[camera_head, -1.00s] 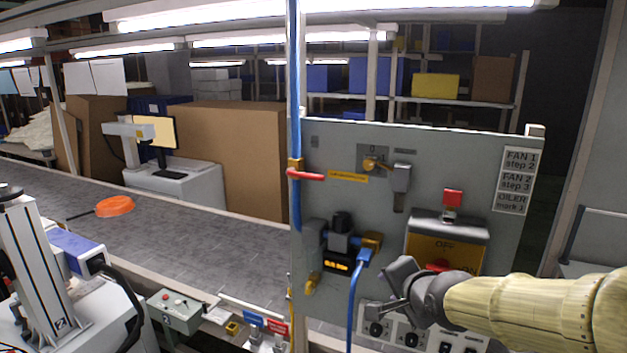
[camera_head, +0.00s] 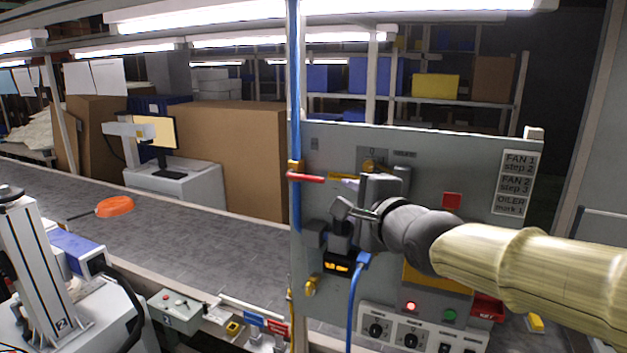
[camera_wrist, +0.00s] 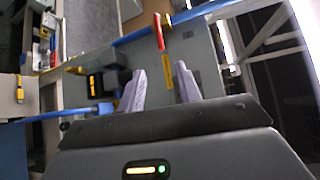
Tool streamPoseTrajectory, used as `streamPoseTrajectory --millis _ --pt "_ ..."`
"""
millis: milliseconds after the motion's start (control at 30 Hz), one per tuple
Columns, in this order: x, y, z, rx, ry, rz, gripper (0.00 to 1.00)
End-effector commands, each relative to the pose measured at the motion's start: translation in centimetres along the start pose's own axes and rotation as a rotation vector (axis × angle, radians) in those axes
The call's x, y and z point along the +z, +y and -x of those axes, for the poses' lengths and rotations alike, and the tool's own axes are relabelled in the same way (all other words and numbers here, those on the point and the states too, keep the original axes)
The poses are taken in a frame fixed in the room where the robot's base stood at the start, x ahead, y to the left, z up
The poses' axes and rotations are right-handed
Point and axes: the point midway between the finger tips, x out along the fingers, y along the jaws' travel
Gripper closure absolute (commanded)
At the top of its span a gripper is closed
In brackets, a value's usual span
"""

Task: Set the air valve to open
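The air valve's red lever (camera_head: 306,178) sticks out sideways to the right from a brass body on the vertical blue pipe (camera_head: 296,95), at the panel's left edge. It lies crosswise to the pipe. In the wrist view the red lever (camera_wrist: 158,32) shows beyond my fingertips, beside the blue pipe (camera_wrist: 215,8). My gripper (camera_head: 354,211) is in front of the grey panel, to the right of and below the lever, apart from it. In the wrist view my gripper (camera_wrist: 161,72) has its two fingers spread with nothing between them.
The grey panel (camera_head: 520,235) carries a brass fitting (camera_head: 369,167), a dark regulator unit with a blue hose (camera_head: 352,300), and knobs and buttons below. My arm hides part of its middle.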

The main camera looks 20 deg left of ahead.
Motion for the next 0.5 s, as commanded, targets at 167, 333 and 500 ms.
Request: streamPoseTrajectory --millis 167,333,500 --pt "0.1 0.1 -0.5 0.002 -0.004 0.000 0.66" --pt "0.1 0.1 -1.1 0.001 -0.003 -0.001 0.66" --pt "0.1 0.1 -1.8 0.000 -0.004 0.000 0.66"
